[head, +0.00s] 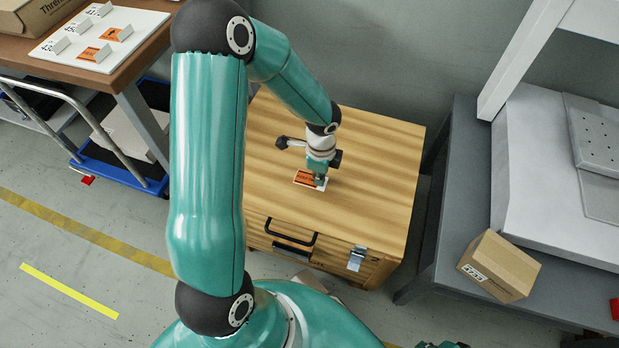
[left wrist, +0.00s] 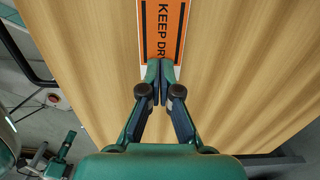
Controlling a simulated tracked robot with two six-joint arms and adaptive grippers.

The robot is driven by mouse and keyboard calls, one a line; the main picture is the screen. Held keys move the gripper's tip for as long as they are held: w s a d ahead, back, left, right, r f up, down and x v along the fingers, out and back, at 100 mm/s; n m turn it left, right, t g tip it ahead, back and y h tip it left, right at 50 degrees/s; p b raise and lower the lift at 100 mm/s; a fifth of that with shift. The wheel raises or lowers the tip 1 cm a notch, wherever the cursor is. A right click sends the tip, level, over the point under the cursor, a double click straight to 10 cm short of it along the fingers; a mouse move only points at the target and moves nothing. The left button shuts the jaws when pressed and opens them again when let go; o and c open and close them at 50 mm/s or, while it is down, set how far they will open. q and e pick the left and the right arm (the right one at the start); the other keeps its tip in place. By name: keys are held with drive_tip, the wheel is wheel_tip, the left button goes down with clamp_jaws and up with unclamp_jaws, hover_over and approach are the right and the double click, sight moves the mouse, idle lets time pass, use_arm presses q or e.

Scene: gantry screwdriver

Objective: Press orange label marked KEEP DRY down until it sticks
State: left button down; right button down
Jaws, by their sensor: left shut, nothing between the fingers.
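The orange label (head: 306,180) marked KEEP DRY lies on the wooden top of the cabinet (head: 375,150). In the left wrist view the label (left wrist: 162,28) runs off the top edge, with black lettering and a white border. My left gripper (head: 320,180) points down at the label's right end. In the left wrist view its closed fingertips (left wrist: 160,70) are at the label's near end and hide part of the last letters. I cannot tell whether they touch it. The fingers hold nothing. A small part of my right arm shows at the bottom of the head view; its gripper cannot be made out.
A grey bench (head: 462,190) with a cardboard box (head: 499,266) stands at right. At upper left, a brown table (head: 130,78) carries a white board (head: 140,22) with orange and white labels. A blue cart (head: 150,180) stands below it. The cabinet top around the label is clear.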

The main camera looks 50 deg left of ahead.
use_arm(q)
wheel_tip(320, 180, up, 7)
drive_tip(key=p, duration=0.6)
idle(0.4)
